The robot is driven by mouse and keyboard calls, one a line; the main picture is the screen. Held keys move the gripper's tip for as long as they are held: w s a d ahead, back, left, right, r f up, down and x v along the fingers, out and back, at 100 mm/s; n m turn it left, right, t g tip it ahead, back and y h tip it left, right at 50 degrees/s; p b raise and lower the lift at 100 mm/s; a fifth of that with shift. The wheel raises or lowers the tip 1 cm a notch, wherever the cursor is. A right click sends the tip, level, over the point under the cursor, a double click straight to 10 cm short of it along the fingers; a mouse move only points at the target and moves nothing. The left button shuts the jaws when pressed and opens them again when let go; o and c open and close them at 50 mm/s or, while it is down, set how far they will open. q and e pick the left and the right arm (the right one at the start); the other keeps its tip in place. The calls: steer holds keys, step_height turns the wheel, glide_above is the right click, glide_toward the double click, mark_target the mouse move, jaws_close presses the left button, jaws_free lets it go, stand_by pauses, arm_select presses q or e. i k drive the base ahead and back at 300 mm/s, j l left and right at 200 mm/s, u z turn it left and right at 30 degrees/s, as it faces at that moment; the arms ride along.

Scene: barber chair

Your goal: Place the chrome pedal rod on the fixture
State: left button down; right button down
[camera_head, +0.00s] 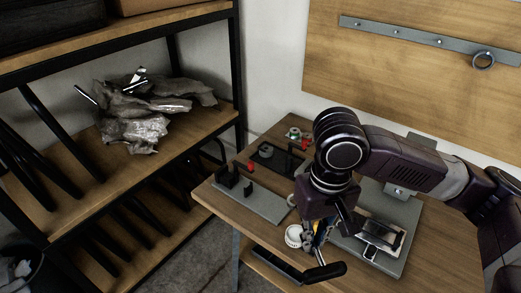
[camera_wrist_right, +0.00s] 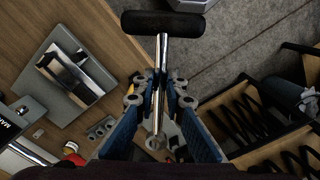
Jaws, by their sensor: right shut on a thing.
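The chrome pedal rod (camera_wrist_right: 162,62) has a black crosswise grip (camera_wrist_right: 163,23) at one end. My right gripper (camera_wrist_right: 160,98) is shut on its shaft, and the shaft's other end shows between the blue fingers. In the head view, the right gripper (camera_head: 318,238) is over the bench's front edge, with the black grip (camera_head: 325,273) pointing down and right. A grey plate with black uprights (camera_head: 262,205) lies on the bench to the left. Another grey plate (camera_head: 402,213) with a chrome-framed piece lies to the right. I cannot tell which plate is the fixture. My left gripper is out of view.
The wooden bench (camera_head: 225,190) also holds a dark tray (camera_head: 275,160), small red items and a white round part (camera_head: 294,236). A shelf rack (camera_head: 190,130) with crumpled grey material (camera_head: 140,105) stands left. A wooden wall panel (camera_head: 410,85) is behind the bench.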

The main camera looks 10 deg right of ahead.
mark_target(284, 156)
steer(key=i+l, duration=0.1)
steer(key=i, duration=0.95)
steer(key=l+z, duration=0.05)
